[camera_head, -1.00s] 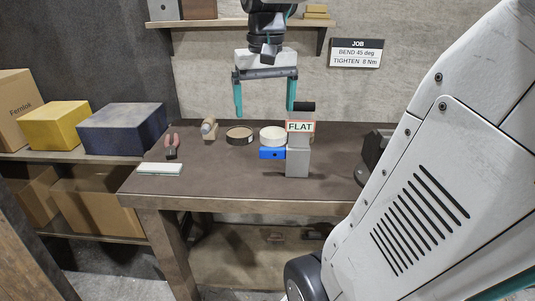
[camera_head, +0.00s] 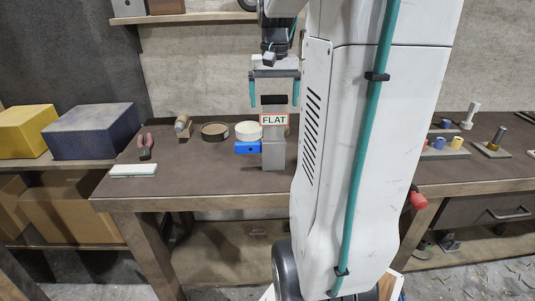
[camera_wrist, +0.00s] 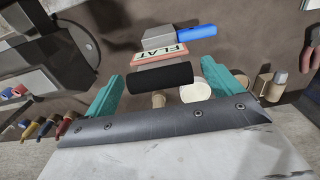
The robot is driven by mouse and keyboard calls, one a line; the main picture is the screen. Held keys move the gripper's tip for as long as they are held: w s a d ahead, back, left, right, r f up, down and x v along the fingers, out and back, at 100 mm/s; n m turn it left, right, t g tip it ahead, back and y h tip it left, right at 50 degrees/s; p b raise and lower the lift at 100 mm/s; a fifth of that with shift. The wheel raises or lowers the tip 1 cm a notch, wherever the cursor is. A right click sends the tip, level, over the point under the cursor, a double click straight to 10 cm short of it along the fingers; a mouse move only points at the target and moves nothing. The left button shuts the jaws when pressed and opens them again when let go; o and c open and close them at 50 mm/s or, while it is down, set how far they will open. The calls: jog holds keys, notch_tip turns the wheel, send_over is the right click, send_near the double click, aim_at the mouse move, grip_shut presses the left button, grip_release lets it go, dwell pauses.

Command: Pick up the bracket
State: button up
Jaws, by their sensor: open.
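An upright grey metal piece (camera_head: 273,155) with a FLAT sign (camera_head: 274,120) stands on the bench. I take it as the bracket, but cannot tell its exact outline. A dark piece (camera_head: 281,99) tops it and appears as a black bar in the wrist view (camera_wrist: 160,77). A blue block (camera_head: 248,147) sits beside the grey piece's lower part. My gripper (camera_head: 274,92) points down over it with teal fingers open. In the wrist view, the fingers (camera_wrist: 163,81) lie either side of the black bar, with gaps at both ends.
A white roll (camera_head: 248,131), a dark ring (camera_head: 215,131), a small brown tool (camera_head: 183,126) and red-handled pliers (camera_head: 146,146) lie left on the bench (camera_head: 195,165). Pegs on a plate (camera_head: 445,147) stand right. The bench's front left is mostly clear.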

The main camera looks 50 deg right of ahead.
jog(key=shift+f, duration=0.2)
grip_shut()
jog(key=shift+r, duration=0.1)
notch_tip(320, 180, up, 28)
dwell(0.6)
jog(key=c, duration=0.6)
grip_release()
jog(key=shift+c, duration=0.2)
jog(key=c, duration=1.1)
